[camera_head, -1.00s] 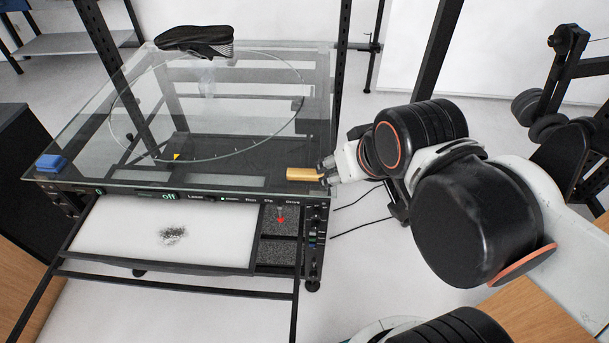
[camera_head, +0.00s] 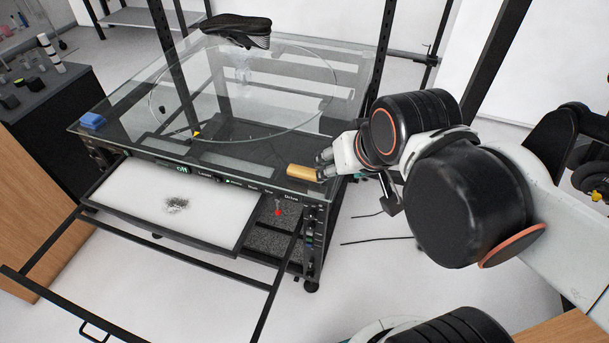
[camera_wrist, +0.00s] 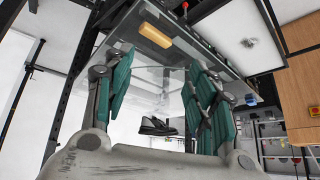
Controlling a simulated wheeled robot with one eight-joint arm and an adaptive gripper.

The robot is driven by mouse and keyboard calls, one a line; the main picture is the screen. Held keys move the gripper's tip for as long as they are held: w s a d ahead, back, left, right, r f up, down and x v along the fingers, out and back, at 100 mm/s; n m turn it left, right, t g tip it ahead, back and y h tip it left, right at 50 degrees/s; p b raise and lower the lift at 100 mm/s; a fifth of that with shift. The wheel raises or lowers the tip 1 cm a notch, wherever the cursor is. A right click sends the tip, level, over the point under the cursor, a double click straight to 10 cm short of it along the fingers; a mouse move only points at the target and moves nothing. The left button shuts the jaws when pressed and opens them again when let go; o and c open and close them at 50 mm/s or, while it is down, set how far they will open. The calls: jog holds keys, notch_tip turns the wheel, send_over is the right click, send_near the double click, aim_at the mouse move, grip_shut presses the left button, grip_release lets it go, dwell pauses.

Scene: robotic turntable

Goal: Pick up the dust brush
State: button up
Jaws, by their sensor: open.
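A tan, wooden-looking block (camera_head: 302,171), most likely the dust brush, lies at the near right corner of the glass tabletop. Its bristles cannot be made out. It also shows in the wrist view (camera_wrist: 155,34), above and beyond the fingers. My gripper (camera_head: 323,164) is just right of the block in the head view, its tips close to the block's right end. In the wrist view the teal-padded fingers of my gripper (camera_wrist: 160,88) stand wide apart with nothing between them. The block is not in the grip.
The glass turntable (camera_head: 120,113) carries a black shoe (camera_head: 236,30) at the back and a blue item (camera_head: 92,120) at the left corner. A pulled-out white tray (camera_head: 130,195) below holds a small dark heap (camera_head: 177,204). Black uprights rise behind and beside the table.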

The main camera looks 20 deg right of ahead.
jog(key=m, duration=0.1)
jog(key=m+g+y, duration=0.4)
jog(key=m, duration=1.9)
send_over(306, 170)
jog(key=s+d, duration=0.3)
jog(key=d, duration=0.1)
notch_tip(306, 170, down, 13)
jog(key=b+x, duration=0.2)
jog(key=x, duration=0.6)
jog(key=shift+w+d+f, duration=0.1)
jog(key=shift+f, duration=0.15)
jog(key=shift+h, duration=0.3)
jog(key=shift+b+x, duration=1.15)
jog(key=shift+x, duration=1.4)
jog(key=shift+f+b, duration=0.3)
jog(key=shift+s, duration=0.2)
grip_shut()
